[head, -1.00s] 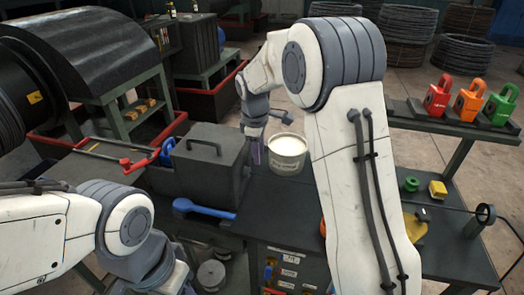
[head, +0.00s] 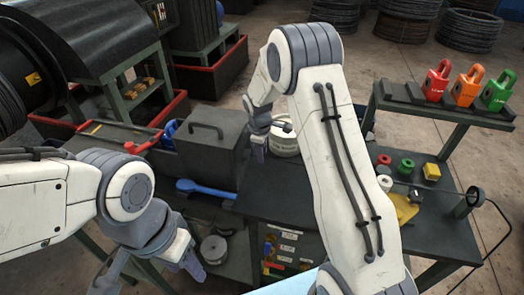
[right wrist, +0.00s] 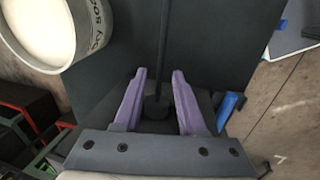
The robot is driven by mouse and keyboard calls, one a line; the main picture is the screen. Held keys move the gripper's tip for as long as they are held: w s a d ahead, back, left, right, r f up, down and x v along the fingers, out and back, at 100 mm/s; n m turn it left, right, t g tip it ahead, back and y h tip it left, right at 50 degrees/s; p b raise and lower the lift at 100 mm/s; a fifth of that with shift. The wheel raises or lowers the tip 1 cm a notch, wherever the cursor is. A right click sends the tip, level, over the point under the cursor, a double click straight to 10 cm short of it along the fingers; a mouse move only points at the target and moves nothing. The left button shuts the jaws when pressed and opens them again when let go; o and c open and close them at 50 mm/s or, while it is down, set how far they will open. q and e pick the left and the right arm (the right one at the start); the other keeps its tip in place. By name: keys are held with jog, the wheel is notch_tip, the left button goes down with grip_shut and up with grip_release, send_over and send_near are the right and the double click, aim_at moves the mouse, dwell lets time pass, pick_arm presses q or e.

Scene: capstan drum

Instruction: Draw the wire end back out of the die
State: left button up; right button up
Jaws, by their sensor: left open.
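The dark die box (head: 208,158) with a bar handle on its lid stands on the bench; I cannot make out the die itself. A thin black wire (head: 508,236) runs from a dark ring guide (head: 474,197) at the right; its end is not clear to see. My right gripper (head: 259,150) is at the box's right side, near the white pot. In the right wrist view its purple fingers (right wrist: 159,76) are apart, with a thin dark bar (right wrist: 164,45) between them, not visibly touched. My left gripper (head: 148,278) is open and empty at the lower left, apart from the box.
The white pot (head: 285,140) shows in the right wrist view (right wrist: 50,45) with its white contents. A blue-handled tool (head: 207,188) lies before the box.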

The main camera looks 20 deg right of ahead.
jog(key=shift+c, duration=0.3)
grip_shut()
dwell(1.1)
